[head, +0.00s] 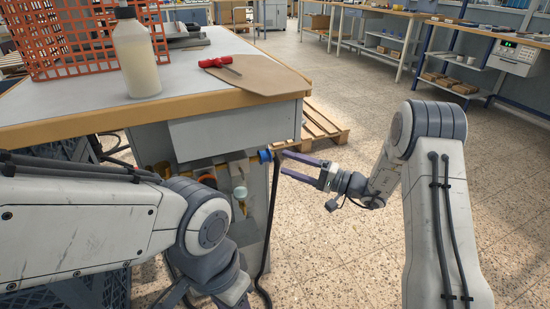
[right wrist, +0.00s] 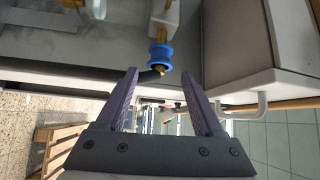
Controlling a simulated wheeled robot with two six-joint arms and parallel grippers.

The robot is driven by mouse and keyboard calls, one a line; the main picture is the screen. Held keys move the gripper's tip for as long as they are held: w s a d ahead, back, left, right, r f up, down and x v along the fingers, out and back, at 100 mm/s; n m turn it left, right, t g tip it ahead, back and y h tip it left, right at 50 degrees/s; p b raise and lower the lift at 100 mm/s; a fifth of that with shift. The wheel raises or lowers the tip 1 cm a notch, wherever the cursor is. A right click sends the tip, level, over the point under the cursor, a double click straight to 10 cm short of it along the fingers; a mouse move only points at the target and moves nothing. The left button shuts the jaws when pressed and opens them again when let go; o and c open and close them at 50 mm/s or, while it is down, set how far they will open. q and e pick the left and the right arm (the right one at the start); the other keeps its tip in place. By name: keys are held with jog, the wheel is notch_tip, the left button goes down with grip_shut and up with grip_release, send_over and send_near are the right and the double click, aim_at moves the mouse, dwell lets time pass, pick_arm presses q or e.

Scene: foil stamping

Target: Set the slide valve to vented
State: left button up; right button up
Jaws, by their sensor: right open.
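The slide valve shows as a blue grooved sleeve (head: 264,156) on a brass pipe, low at the right front corner of the workbench. In the right wrist view the blue sleeve (right wrist: 162,54) sits on the brass stem just beyond the fingertips, roughly centred between them. My right gripper (head: 282,163) is open and empty, its fingers pointing left toward the sleeve. I cannot tell whether either finger touches it.
The workbench top (head: 195,72) holds an orange crate (head: 75,40), a bottle (head: 136,58), a brown board (head: 258,76) and a red-handled tool (head: 222,66). A dark hose (head: 271,225) hangs beside the valve. A wooden pallet (head: 322,125) lies behind; open floor is to the right.

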jog(key=v, duration=0.2)
jog(key=shift+s+d, duration=0.2)
jog(key=shift+d, duration=0.1)
